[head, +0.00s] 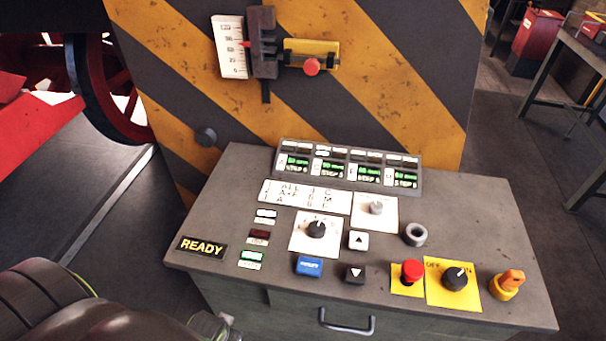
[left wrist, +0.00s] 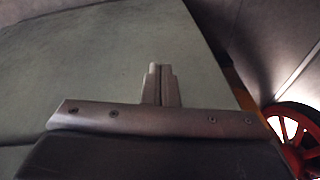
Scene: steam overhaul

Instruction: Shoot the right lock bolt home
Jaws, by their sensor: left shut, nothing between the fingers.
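A lock bolt with a red knob (head: 312,67) sits on a yellow plate (head: 325,48) on the striped post, right of a dark slotted block (head: 263,45). The bolt's inner end is too small to make out. My left arm comes in at the lower left of the head view, well below and left of the bolt. In the left wrist view my left gripper (left wrist: 161,72) is shut and empty, in front of a plain grey-green surface. My right gripper is not in view.
A grey control desk (head: 225,215) with knobs, buttons, displays and a READY sign (head: 202,246) stands in front of the striped post (head: 400,90). A red wheel (head: 110,90) is at the left. A metal table (head: 575,50) stands at the far right.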

